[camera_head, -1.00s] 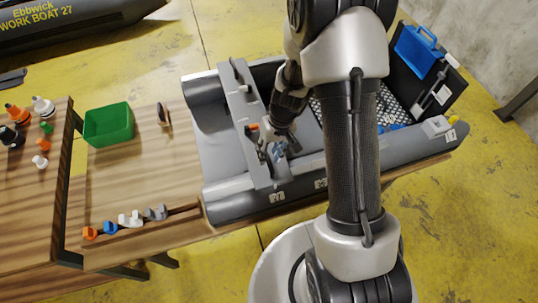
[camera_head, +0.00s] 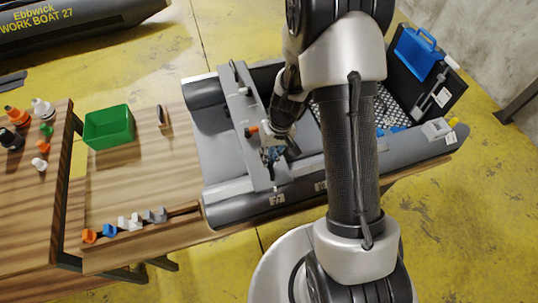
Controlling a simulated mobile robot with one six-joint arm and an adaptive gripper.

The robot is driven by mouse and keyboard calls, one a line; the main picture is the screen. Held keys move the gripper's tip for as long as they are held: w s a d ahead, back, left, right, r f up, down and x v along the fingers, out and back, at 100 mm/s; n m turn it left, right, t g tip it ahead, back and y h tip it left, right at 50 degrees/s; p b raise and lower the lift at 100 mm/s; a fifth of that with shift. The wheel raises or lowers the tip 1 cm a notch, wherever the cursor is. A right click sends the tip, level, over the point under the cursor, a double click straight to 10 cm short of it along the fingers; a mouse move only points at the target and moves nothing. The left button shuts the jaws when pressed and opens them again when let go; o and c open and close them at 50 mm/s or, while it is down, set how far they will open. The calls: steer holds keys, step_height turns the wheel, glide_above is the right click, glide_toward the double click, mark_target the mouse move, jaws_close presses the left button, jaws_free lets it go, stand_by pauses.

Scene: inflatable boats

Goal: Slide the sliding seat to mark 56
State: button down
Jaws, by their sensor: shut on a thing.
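The sliding seat (camera_head: 238,106) is a grey plank lying across the grey inflatable boat (camera_head: 232,212), near its left end. An orange knob (camera_head: 251,130) is on the seat. My gripper (camera_head: 271,157) is at the seat's right side, toward the near tube, and is shut on part of the seat; its fingertips are small and partly hidden, so the exact grip is unclear. Small pale mark plates (camera_head: 278,198) sit along the near tube, one close below the seat's near end. Their numbers are too small to read surely. My arm hides the boat's middle.
A green bin (camera_head: 108,127) and a row of small coloured clips (camera_head: 130,222) are on the wooden bench left of the boat. Caps and fittings stand on the far-left table. A blue case (camera_head: 417,52) is at the boat's right end.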

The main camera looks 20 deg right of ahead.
stand_by(0.4)
steer(key=d+b, duration=0.2)
steer(key=d, duration=1.4)
steer(key=c, duration=1.6)
jaws_free()
step_height(320, 180, up, 12)
steer(key=d, duration=0.2)
steer(key=shift+d, duration=0.2)
